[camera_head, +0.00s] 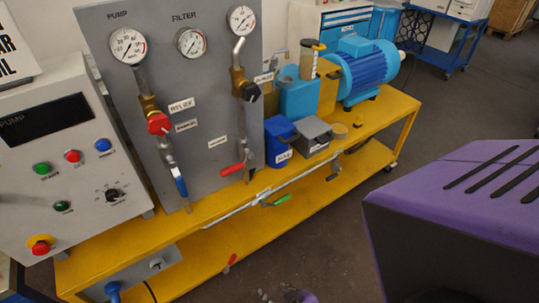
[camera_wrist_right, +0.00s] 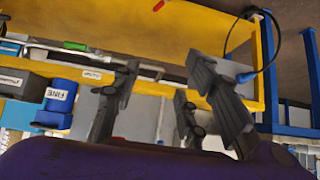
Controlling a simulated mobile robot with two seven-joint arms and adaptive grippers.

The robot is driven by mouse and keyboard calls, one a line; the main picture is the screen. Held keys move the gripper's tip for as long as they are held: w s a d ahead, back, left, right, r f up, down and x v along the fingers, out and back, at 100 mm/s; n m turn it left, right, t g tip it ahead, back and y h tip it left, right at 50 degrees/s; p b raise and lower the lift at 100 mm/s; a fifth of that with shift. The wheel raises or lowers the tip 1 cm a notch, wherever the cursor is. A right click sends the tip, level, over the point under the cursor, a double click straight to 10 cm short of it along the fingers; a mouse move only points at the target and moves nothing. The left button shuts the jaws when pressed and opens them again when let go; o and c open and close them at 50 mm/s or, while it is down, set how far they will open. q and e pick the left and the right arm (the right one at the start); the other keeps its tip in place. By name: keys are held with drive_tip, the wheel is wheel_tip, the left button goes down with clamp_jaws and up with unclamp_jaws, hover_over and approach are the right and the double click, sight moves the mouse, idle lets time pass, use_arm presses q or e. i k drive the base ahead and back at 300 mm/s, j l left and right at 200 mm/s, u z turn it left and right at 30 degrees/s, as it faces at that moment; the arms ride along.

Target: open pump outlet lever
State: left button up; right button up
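On the grey panel are a red-handled valve (camera_head: 158,123), a blue lever handle (camera_head: 180,184), a dark-handled valve (camera_head: 249,91) and a red lever handle (camera_head: 233,169). A green lever handle (camera_head: 281,200) sits on the pipe along the bench front and also shows in the right wrist view (camera_wrist_right: 76,46). Labels are too small to tell which is the pump outlet lever. In the right wrist view my right gripper (camera_wrist_right: 165,75) is open and empty, apart from every lever. A small gripper-like part is cut off at the head view's bottom edge. My left gripper is not visible.
A yellow bench (camera_head: 383,126) carries the panel, a control box (camera_head: 60,150), a blue box (camera_head: 281,148), a grey box (camera_head: 312,136) and a blue motor (camera_head: 368,70). A low red handle (camera_head: 231,260) is near the lower shelf. Floor in front is free.

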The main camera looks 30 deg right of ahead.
sight(231, 170)
drive_tip(key=z, duration=0.85)
drive_tip(key=i+l+u, duration=0.25)
